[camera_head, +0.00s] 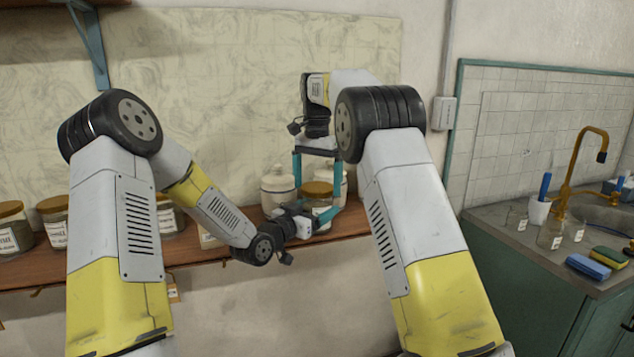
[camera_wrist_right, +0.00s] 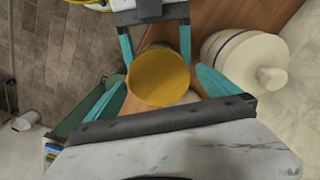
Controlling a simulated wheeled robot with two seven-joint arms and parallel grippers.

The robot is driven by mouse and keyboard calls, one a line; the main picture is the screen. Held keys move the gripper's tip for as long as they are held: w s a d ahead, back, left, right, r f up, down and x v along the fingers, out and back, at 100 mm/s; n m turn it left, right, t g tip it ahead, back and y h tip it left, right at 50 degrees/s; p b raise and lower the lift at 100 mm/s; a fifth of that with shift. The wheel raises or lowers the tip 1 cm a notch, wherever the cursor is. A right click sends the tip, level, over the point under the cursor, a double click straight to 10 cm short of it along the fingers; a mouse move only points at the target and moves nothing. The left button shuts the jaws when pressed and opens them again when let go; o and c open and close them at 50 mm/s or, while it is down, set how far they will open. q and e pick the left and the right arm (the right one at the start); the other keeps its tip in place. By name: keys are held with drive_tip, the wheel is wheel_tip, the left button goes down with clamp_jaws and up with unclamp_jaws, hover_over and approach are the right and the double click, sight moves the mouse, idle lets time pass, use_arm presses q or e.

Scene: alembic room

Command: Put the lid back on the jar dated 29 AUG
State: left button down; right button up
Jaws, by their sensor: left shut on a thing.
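A glass jar (camera_head: 320,211) with a round golden-yellow lid (camera_head: 317,188) stands on the wooden shelf. The lid also shows from above in the right wrist view (camera_wrist_right: 158,77); it appears to sit over the jar mouth, but I cannot tell whether it is seated. My left gripper (camera_head: 322,214) is shut on the jar body from the front; its fingers flank the jar in the right wrist view (camera_wrist_right: 156,42). My right gripper (camera_head: 317,178) points down from above, open, its fingers on either side of the lid with small gaps. The jar's date cannot be read.
A white lidded crock (camera_head: 278,188) stands close beside the jar, also in the right wrist view (camera_wrist_right: 250,62). Several lidded jars (camera_head: 12,236) line the shelf (camera_head: 205,254) at left. A sink counter (camera_head: 500,222) with bottles and sponges is at right.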

drive_tip(key=shift+r, duration=3.75)
use_arm(q)
unclamp_jaws()
drive_tip(key=v, duration=0.7)
drive_tip(key=shift+s+a, duration=0.25)
drive_tip(key=shift+s, duration=0.05)
